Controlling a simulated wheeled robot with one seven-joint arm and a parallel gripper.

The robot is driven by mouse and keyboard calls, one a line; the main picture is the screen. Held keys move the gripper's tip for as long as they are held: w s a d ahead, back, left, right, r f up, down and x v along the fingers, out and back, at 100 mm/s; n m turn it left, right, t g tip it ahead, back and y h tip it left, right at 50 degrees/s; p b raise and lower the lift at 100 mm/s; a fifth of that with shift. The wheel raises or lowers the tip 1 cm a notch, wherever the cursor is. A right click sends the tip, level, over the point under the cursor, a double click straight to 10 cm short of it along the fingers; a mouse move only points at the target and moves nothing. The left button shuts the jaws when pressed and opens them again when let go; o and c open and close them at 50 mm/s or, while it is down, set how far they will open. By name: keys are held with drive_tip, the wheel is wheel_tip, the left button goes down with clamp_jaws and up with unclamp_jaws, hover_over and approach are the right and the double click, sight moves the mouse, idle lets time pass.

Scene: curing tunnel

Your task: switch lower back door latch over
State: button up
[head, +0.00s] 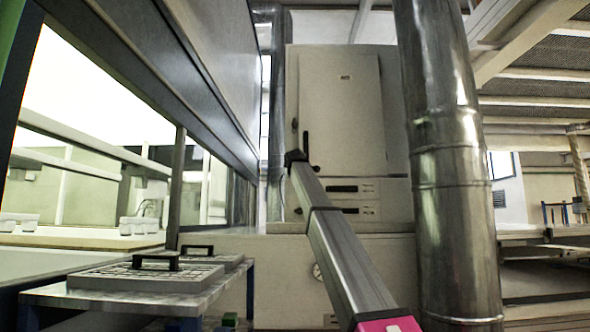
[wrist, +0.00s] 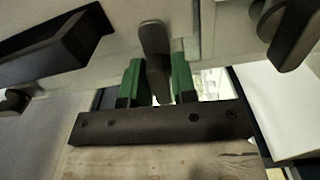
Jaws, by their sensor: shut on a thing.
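In the wrist view a dark, upright lever, the latch (wrist: 154,40), stands between the two green fingers of my gripper (wrist: 157,82). The fingers are closed on its lower part, and a dark bar of my gripper lies just in front. In the head view my arm reaches to the tall beige cabinet, and my gripper (head: 296,157) is at the lower left of its upper door (head: 343,110). The gripped latch cannot be made out clearly there, as the end of my arm covers that spot.
A black handle (wrist: 55,48) is at the left of the wrist view and a dark knob (wrist: 290,25) at the upper right. A shiny metal duct (head: 450,180) stands right of my arm. A bench with trays (head: 140,278) stands at the lower left.

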drive_tip(key=shift+n, duration=0.5)
drive_tip(key=o, duration=0.8)
drive_tip(key=shift+c, duration=0.2)
drive_tip(key=shift+s, duration=0.15)
drive_tip(key=s, duration=1)
drive_tip(key=shift+s+d, duration=0.3)
drive_tip(key=shift+a, duration=0.1)
